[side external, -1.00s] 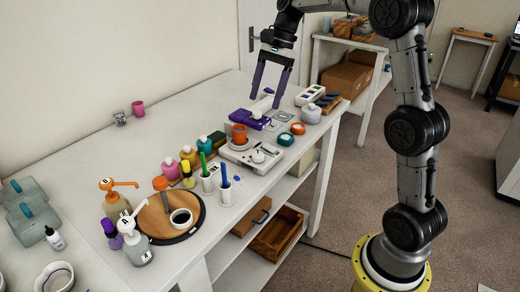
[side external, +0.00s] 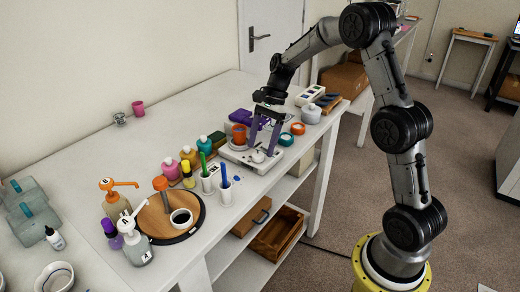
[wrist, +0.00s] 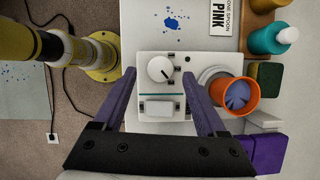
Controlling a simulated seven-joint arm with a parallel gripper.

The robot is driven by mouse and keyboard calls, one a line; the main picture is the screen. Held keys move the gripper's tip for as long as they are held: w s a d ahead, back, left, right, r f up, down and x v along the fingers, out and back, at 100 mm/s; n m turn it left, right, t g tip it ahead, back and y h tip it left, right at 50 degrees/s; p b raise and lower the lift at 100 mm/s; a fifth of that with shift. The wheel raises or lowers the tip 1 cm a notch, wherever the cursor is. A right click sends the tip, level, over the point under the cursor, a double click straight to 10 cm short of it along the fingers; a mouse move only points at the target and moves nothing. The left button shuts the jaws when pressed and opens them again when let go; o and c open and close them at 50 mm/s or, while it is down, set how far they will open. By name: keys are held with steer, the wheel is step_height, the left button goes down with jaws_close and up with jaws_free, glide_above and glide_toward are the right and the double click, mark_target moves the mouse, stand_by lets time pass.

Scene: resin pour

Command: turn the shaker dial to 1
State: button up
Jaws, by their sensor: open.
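The shaker is a white box (wrist: 150,92) with a round white dial (wrist: 160,69) and a pale rectangular switch below it in the wrist view. A dark mark shows on the dial, but I cannot read its setting. In the side view the shaker (side external: 236,160) stands near the table's front edge. An orange cup (wrist: 236,97) with something blue-purple inside sits on its round platform. My gripper (side external: 262,150) is low over the shaker, open and empty. In the wrist view its purple fingers (wrist: 160,76) stand on either side of the dial, apart from it.
A purple object (side external: 240,117) lies behind the shaker. Bottles and a white pen holder (side external: 225,194) stand left of it. Teal and orange tape rolls (side external: 286,139) lie to the right.

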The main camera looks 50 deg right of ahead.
steer(key=shift+x, duration=1.15)
jaws_close()
